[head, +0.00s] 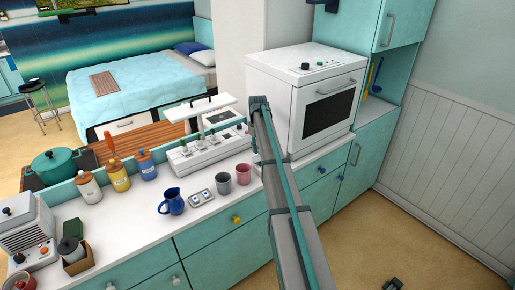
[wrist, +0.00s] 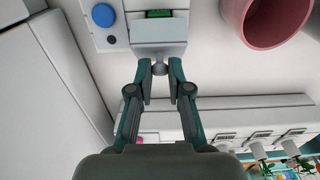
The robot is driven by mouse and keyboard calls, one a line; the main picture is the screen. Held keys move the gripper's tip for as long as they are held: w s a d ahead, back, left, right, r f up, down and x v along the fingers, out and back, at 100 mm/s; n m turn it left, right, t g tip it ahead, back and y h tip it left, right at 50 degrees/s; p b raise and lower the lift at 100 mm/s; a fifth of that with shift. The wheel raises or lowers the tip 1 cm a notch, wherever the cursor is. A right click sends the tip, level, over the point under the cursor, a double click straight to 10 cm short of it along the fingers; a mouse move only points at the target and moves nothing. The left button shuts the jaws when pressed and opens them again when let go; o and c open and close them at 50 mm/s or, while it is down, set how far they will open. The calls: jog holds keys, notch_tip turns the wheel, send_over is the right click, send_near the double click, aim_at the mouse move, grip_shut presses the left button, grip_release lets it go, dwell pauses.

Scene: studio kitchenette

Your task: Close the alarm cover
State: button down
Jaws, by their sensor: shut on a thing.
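In the wrist view, my gripper (wrist: 160,72) is shut on a small round grey knob (wrist: 159,69) at the edge of the alarm cover (wrist: 159,47), a pale flat flap. The cover lies against the pale alarm box (wrist: 105,40), which has a large blue button (wrist: 104,15) and a small dark button. A green part (wrist: 159,14) shows just beyond the cover's far edge. The cover's exact angle is hard to tell. In the head view, my arm hides the alarm and the fingertips.
A pink cup (wrist: 278,18) stands close beside the alarm box; it also shows in the head view (head: 243,175). A grey cup (head: 223,183) and blue jug (head: 172,202) stand farther left. A white oven (head: 310,95) stands right. A switch panel (head: 207,152) runs along the counter's back.

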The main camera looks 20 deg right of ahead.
jog(key=shift+s, duration=0.15)
jog(key=s+t+b, duration=0.1)
jog(key=b, duration=0.1)
jog(key=s+t+b, duration=0.1)
jog(key=t+b, duration=0.1)
jog(key=s+f+t+b, duration=0.1)
jog(key=b, duration=0.2)
jog(key=shift+s+d+t+y, duration=0.15)
jog(key=shift+d+t+y, duration=0.15)
jog(key=shift+y, duration=0.1)
jog(key=t+b, duration=0.1)
jog(key=b, duration=0.1)
jog(key=s+t+b, duration=0.1)
jog(key=b, duration=0.1)
jog(key=shift+s+d+f+t+y, duration=0.15)
jog(key=shift+d+f+t+y, duration=0.05)
jog(key=shift+f+t+y, duration=0.15)
jog(key=shift+s+t+b, duration=0.2)
jog(key=shift+t+b, duration=0.25)
jog(key=shift+b, duration=0.5)
jog(key=shift+r, duration=0.1)
jog(key=c, duration=1.1)
grip_release()
jog(key=v, duration=1.2)
jog(key=shift+s+d, duration=0.1)
jog(key=shift+d, duration=0.1)
